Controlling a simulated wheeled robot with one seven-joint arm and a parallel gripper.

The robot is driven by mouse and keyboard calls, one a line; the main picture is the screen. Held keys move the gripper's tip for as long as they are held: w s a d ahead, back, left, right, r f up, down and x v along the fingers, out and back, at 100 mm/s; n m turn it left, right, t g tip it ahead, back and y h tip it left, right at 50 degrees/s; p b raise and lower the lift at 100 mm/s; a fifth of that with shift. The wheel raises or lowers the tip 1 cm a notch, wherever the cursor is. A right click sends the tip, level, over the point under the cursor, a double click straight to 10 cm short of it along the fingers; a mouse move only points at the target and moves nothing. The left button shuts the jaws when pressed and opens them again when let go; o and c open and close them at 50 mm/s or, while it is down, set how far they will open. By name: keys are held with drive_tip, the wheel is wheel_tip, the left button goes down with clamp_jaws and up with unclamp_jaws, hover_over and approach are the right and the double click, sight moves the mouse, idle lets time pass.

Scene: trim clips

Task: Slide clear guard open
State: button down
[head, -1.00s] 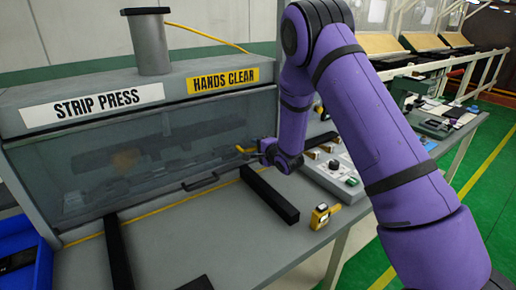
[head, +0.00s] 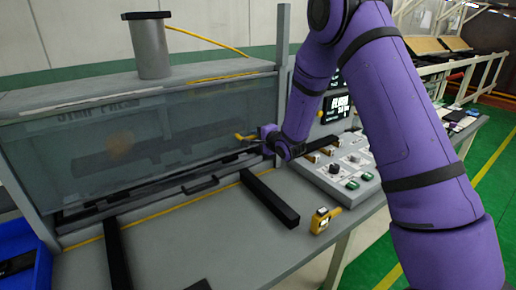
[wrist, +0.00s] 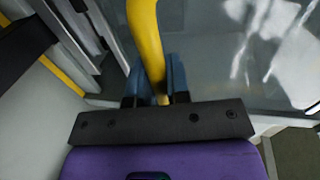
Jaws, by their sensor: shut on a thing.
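The clear guard (head: 185,120) is a grey see-through panel on the front of the strip press. Its upper edge now overlaps the front label, which shows dimly through it, and a dark gap runs below its lower edge. A yellow handle (head: 243,137) sticks out near the guard's right end; in the wrist view it is a thick yellow bar (wrist: 146,40). My gripper (head: 257,142) is at this handle. Its blue fingers (wrist: 157,82) are shut around the bar in the wrist view. The fingertips are partly hidden by the bar.
A control box (head: 335,170) with knobs and green buttons sits right of my gripper. A blue bin (head: 22,262) is at the left. The front middle of the bench is clear.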

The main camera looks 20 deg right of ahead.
wheel_tip(320, 180, up, 13)
drive_tip(key=shift+f, duration=0.1)
idle(0.4)
drive_tip(key=c, duration=1.1)
unclamp_jaws()
drive_tip(key=v, duration=1)
drive_tip(key=shift+s, duration=0.4)
drive_tip(key=shift+d, duration=0.15)
